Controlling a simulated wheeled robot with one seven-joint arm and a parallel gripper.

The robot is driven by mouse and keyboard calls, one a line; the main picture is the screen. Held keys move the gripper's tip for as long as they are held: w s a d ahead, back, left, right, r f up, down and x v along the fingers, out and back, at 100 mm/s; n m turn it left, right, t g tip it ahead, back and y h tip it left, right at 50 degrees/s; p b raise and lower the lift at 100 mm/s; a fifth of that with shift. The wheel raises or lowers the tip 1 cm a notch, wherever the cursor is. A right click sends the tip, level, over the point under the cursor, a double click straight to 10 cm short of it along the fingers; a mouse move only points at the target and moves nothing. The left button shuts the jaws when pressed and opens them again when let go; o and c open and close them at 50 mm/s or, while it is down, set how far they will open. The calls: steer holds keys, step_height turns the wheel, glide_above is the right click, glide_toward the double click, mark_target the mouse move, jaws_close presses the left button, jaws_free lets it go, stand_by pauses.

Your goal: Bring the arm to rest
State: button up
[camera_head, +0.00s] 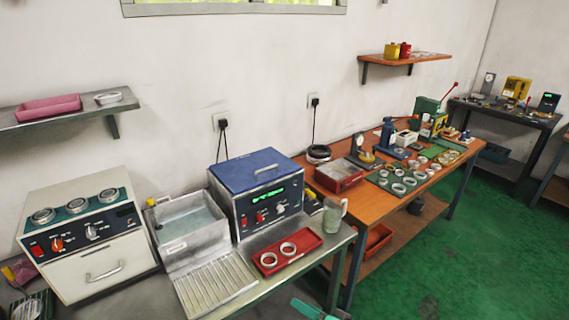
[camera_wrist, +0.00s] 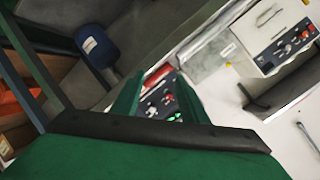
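My gripper (camera_wrist: 165,78) shows in the wrist view. Its two green fingers stand out from a dark bar on the green palm, with a gap between them. Through the gap I see part of a control panel with knobs, and no held object shows there. In the head view only a small teal part of my arm (camera_head: 308,310) shows at the bottom edge, in front of the grey bench. The rest of the arm is out of the picture.
The grey bench (camera_head: 343,237) carries a blue-lidded machine (camera_head: 262,170), a red tray (camera_head: 291,262) with two rings, a glass mug (camera_head: 333,215) and a white machine (camera_head: 95,265). An orange workbench (camera_head: 376,213) holds many rings and tools. The green floor (camera_head: 450,270) at right is clear.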

steer(key=s+a+f+m+h, duration=0.2)
steer(key=s+f+h, duration=0.3)
steer(key=s+f, duration=0.5)
steer(key=s+a+f+t+h, duration=0.1)
steer(key=s+f+h, duration=0.25)
steer(key=s, duration=0.75)
steer(key=s+a+r+n+t, duration=0.1)
steer(key=s+r+n+t, duration=0.1)
steer(key=s+r, duration=0.6)
steer(key=s+a+r+n+t, duration=0.2)
steer(key=s+r, duration=0.7)
steer(key=s, duration=0.1)
steer(key=shift+s+a+r+h, duration=0.15)
steer(key=shift+s+a+h, duration=0.15)
steer(key=shift+s+h, duration=0.1)
steer(key=shift+c, duration=1.1)
